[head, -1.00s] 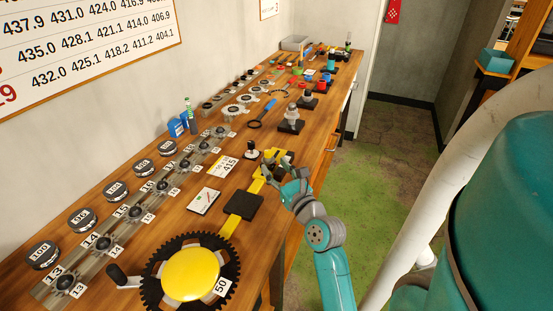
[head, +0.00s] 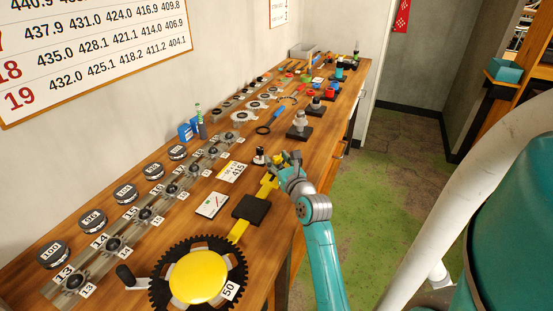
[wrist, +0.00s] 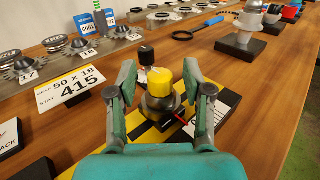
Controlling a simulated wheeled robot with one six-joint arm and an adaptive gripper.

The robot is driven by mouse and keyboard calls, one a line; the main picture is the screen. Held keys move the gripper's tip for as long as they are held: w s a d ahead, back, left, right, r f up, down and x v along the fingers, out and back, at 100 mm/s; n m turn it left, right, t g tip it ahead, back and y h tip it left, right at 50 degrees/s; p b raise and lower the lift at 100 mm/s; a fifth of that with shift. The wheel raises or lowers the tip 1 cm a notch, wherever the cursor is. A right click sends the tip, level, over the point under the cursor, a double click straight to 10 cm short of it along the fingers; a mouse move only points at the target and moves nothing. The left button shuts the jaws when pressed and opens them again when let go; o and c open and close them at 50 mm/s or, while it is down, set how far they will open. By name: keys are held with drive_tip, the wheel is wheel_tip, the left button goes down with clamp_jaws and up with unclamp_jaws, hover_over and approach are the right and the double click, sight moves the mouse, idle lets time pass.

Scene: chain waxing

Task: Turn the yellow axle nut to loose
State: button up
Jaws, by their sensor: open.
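The yellow axle nut (wrist: 161,82) shows in the wrist view as a yellow cap on a round metal base. A thin red pointer (wrist: 180,117) sticks out from that base toward the lower right, beside a white label (wrist: 220,108) partly hidden by a finger. My gripper (wrist: 159,70) is open, with one finger left and one right of the nut in the picture; gaps show on both sides. In the head view my gripper (head: 287,160) is over the far end of the yellow stand (head: 238,231) and hides the nut there.
A black knob on a post (wrist: 147,54) stands just beyond the nut. The large toothed chainring (head: 160,291) has a yellow centre and a crank handle. Cogs line the bench's wall side; a grey piece on a black block (head: 299,128) stands farther along.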

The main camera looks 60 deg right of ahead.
drive_tip(key=shift+w+d, duration=0.2)
drive_tip(key=shift+w, duration=0.15)
drive_tip(key=shift+c, duration=0.3)
clamp_jaws()
drive_tip(key=shift+s+n+t+y, duration=0.1)
drive_tip(key=shift+n+t+y, duration=0.3)
drive_tip(key=shift+y, duration=0.1)
drive_tip(key=shift+d+n+t+y, duration=0.1)
drive_tip(key=shift+n+t+y, duration=0.6)
drive_tip(key=shift+n+y, duration=0.45)
drive_tip(key=shift+n+t+y, duration=0.7)
drive_tip(key=shift+n+y, duration=0.75)
drive_tip(key=shift+y, duration=1.1)
